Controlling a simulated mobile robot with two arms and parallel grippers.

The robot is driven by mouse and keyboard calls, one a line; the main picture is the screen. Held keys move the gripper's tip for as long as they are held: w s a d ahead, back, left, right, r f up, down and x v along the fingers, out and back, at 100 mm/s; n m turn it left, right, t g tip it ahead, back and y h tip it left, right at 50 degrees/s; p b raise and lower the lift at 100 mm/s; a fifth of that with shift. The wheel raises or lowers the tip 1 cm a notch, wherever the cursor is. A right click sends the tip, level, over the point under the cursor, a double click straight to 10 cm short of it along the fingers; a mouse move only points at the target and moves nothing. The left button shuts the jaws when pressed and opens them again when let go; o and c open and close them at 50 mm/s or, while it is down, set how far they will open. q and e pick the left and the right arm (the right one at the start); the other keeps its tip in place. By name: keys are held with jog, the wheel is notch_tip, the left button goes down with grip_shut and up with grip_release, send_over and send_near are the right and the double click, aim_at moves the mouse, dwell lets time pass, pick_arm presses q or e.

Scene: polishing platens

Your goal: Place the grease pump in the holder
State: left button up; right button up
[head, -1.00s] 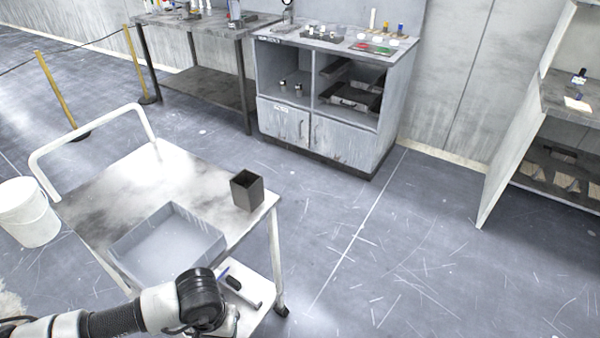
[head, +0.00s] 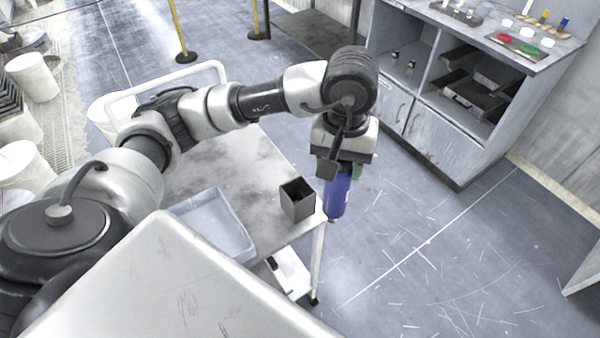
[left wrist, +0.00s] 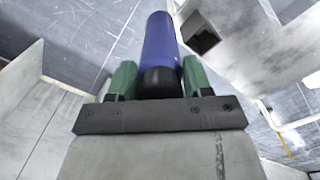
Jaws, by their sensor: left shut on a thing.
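The grease pump (head: 338,196) is a blue cylinder, held roughly upright with its lower end down. My left gripper (head: 341,172) is shut on it; in the left wrist view its green fingers (left wrist: 158,78) flank the blue pump (left wrist: 160,40). The holder (head: 297,199) is a dark, open-topped square box on the cart's corner. The pump is just right of it in the head view, apart from it, near the cart's edge. The holder also shows in the left wrist view (left wrist: 201,36), right of the pump. My right gripper is not in view.
The cart (head: 262,160) has a white push handle and a shallow grey tray (head: 243,240) left of the holder. A grey cabinet (head: 437,132) with items on top stands behind at the right. Open floor lies right of the cart.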

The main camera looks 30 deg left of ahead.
pick_arm(q)
jog(key=r, duration=0.2)
jog(key=s+r, duration=0.1)
jog(key=r, duration=0.1)
jog(key=shift+r, duration=0.4)
jog(key=shift+w+a+r, duration=0.1)
jog(key=shift+a, duration=0.2)
jog(key=w+a+f+p, duration=0.4)
jog(key=a+f, duration=0.6)
jog(key=f, duration=0.1)
jog(key=shift+a+p, duration=0.25)
jog(key=shift+p, duration=0.15)
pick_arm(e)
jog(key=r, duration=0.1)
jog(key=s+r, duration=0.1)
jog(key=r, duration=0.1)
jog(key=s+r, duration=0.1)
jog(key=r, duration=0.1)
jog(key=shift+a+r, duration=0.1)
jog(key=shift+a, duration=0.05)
